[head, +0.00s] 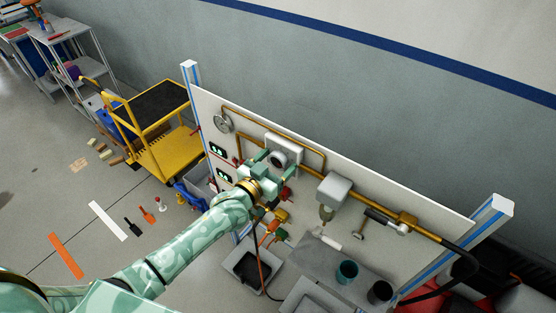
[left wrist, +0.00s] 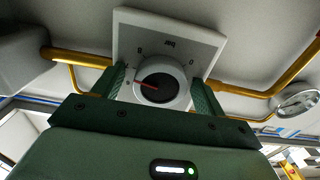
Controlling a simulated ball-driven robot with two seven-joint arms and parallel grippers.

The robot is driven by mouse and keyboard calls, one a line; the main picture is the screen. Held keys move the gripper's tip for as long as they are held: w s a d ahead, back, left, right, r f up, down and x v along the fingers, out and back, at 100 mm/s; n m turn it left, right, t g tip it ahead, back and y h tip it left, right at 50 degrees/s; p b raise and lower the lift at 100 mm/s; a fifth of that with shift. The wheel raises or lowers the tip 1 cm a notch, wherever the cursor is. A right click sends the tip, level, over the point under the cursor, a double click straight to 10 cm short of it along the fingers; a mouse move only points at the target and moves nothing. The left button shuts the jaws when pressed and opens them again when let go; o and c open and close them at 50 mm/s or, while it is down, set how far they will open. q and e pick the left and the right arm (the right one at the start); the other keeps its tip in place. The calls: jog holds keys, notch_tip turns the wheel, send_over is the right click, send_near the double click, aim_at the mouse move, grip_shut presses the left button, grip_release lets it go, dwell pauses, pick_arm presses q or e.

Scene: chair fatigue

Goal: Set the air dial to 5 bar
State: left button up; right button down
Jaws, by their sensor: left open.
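The air dial (head: 283,153) is a round knob on a square white plate on the upright panel. In the left wrist view the dial (left wrist: 160,83) has a black face with a red pointer toward the picture's left. The plate carries "bar" and some digits, upside down there; the value at the pointer is too small to read. My left gripper (head: 278,165) is at the dial. Its open fingers (left wrist: 160,92) stand on either side of the knob; I cannot tell whether they touch it. My right gripper is not in view.
A brass pipe (head: 318,150) runs around the dial plate. A round gauge (head: 223,123) and a green-lit display (head: 217,149) are left of it. A grey box (head: 334,189) and a hammer (head: 363,227) are to the right. A yellow cart (head: 165,155) stands left of the panel.

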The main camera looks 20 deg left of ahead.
pick_arm(q)
jog(key=c, duration=1)
jog(key=shift+n, duration=0.4)
jog(key=shift+n+p, duration=0.45)
jog(key=shift+n, duration=0.55)
jog(key=n, duration=0.3)
jog(key=shift+n, duration=0.4)
jog(key=n, duration=0.3)
jog(key=shift+p, duration=0.3)
jog(key=shift+n, duration=1.8)
jog(key=shift+s, duration=0.1)
